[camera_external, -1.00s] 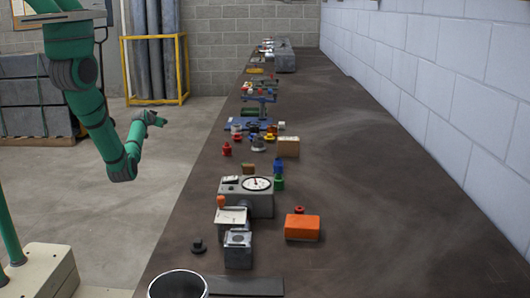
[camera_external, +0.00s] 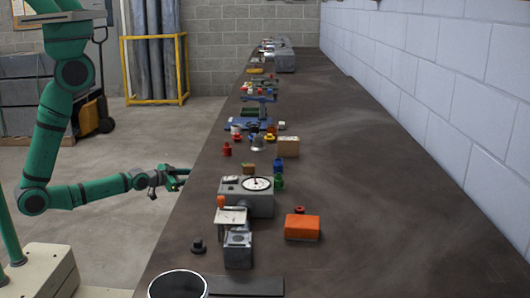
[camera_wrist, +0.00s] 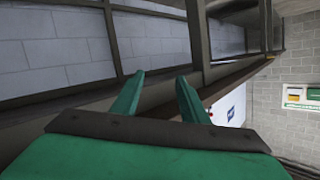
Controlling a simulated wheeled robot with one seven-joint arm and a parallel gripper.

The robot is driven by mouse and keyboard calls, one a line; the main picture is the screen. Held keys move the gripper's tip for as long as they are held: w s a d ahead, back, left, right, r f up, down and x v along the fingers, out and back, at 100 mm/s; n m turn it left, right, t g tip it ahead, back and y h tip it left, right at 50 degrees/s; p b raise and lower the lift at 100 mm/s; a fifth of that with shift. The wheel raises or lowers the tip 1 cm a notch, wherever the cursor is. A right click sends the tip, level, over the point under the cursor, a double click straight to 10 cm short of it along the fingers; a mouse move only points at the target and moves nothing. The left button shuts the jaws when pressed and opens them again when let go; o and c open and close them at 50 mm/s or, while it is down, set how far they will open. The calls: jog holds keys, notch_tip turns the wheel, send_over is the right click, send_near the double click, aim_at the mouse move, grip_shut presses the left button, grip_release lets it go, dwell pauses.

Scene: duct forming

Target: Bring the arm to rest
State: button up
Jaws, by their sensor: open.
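My gripper (camera_external: 182,177) is at the left edge of the long dark bench in the external view, with my forearm nearly level and my elbow low at the left. In the wrist view the two green fingers of my gripper (camera_wrist: 158,92) stand apart with nothing between them. My gripper holds nothing and appears clear of the items on the bench.
The dark bench (camera_external: 350,200) runs along a white block wall. On it are a gauge box (camera_external: 247,196), an orange block (camera_external: 302,227), a grey metal block (camera_external: 238,248), a round container (camera_external: 178,285) and several small coloured parts. Open floor (camera_external: 150,130) lies left of the bench.

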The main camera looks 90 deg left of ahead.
jog(key=s+d+r+m+t+h, duration=0.2)
jog(key=d+h, duration=0.1)
jog(key=d, duration=0.7)
jog(key=s+d+r+m+t+h, duration=0.1)
jog(key=d+r+h, duration=0.1)
jog(key=d, duration=0.8)
jog(key=s+d+r+m+h, duration=0.1)
jog(key=s+d+r+h, duration=0.1)
jog(key=d, duration=0.4)
jog(key=s+d+r+m+t+h, duration=0.1)
jog(key=s+d+r+h, duration=0.2)
jog(key=s+d+r, duration=0.2)
notch_tip(320, 180, up, 2)
jog(key=shift+s+d+r, duration=0.25)
jog(key=shift+s+d, duration=0.05)
jog(key=shift+d, duration=0.45)
